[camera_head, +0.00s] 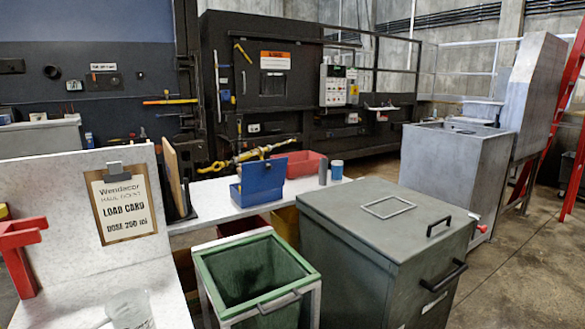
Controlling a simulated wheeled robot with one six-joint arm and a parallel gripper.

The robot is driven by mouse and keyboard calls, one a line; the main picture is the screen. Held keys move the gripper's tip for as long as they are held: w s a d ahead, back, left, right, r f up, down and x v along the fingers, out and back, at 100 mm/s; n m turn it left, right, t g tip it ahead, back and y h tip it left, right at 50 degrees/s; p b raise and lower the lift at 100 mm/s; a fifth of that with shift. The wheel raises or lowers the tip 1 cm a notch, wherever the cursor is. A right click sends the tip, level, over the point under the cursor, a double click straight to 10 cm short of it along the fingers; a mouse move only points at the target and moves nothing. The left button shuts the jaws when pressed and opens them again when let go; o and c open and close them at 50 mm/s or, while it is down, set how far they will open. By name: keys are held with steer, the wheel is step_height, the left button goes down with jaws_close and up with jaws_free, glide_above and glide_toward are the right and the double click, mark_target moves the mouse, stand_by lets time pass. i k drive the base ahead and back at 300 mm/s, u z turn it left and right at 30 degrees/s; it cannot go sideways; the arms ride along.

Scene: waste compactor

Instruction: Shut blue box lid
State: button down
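The small blue box (243,198) stands on the white bench in the middle of the view. Its blue lid (264,175) is raised and stands roughly upright, so the box is open. I cannot see what is inside the box. My gripper is not in view.
A red open bin (300,163), a grey cylinder (323,172) and a blue-and-white can (337,170) stand right of the box. A green bin (215,262) and a grey lidded cabinet (350,238) stand in front. A clipboard (124,203) is at left.

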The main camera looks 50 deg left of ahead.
mark_target(257, 177)
steer(key=i, duration=0.75)
steer(key=u, duration=2.15)
steer(key=i, duration=0.5)
